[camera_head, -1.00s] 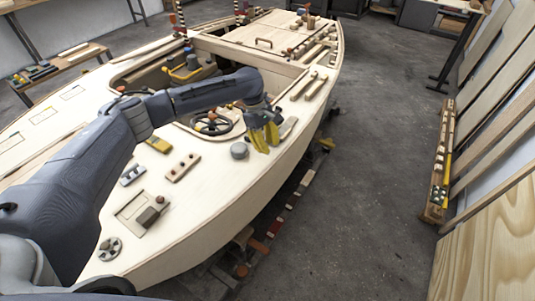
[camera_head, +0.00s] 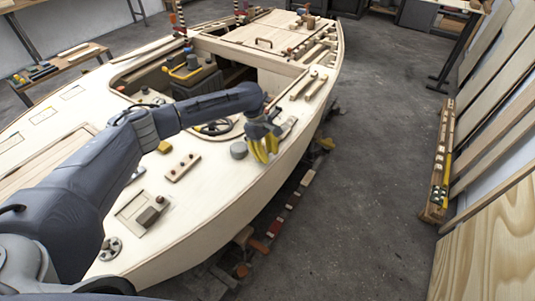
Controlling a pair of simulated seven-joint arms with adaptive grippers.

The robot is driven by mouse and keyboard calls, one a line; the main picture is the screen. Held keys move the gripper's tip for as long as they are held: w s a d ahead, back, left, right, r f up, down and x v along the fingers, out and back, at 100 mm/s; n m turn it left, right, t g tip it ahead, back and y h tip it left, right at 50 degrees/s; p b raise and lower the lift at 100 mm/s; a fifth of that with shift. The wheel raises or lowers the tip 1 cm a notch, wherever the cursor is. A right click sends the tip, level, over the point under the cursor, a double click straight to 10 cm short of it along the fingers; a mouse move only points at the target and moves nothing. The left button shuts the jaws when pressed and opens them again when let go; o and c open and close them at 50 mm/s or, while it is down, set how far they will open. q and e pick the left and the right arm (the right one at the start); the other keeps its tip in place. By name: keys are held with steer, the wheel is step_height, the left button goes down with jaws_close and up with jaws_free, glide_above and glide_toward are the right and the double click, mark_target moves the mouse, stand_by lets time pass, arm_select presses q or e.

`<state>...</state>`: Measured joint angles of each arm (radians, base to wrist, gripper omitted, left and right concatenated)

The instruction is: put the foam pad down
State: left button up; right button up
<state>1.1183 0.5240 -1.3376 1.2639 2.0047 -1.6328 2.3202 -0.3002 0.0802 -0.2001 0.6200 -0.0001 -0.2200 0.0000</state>
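My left gripper (camera_head: 264,152), with yellow fingers, reaches over the right side of the pale plywood hull (camera_head: 222,178), pointing down near the deck edge. Its two fingers appear close together. I cannot make out whether anything is between them. No foam pad can be made out for certain. A flat greyish piece (camera_head: 288,127) lies on the deck just right of the gripper, partly hidden by it; I cannot tell what it is. My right gripper is not in view.
A grey round knob (camera_head: 238,150) stands just left of the gripper. A dark steering wheel (camera_head: 214,127) is partly behind my arm. A wooden block with dark knobs (camera_head: 182,167) sits on the deck. Open grey floor (camera_head: 350,200) lies to the right.

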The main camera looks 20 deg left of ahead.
arm_select(q)
steer(key=o, duration=0.4)
steer(key=shift+r, duration=0.1)
steer(key=v, duration=1.2)
steer(key=shift+w+a+r, duration=0.1)
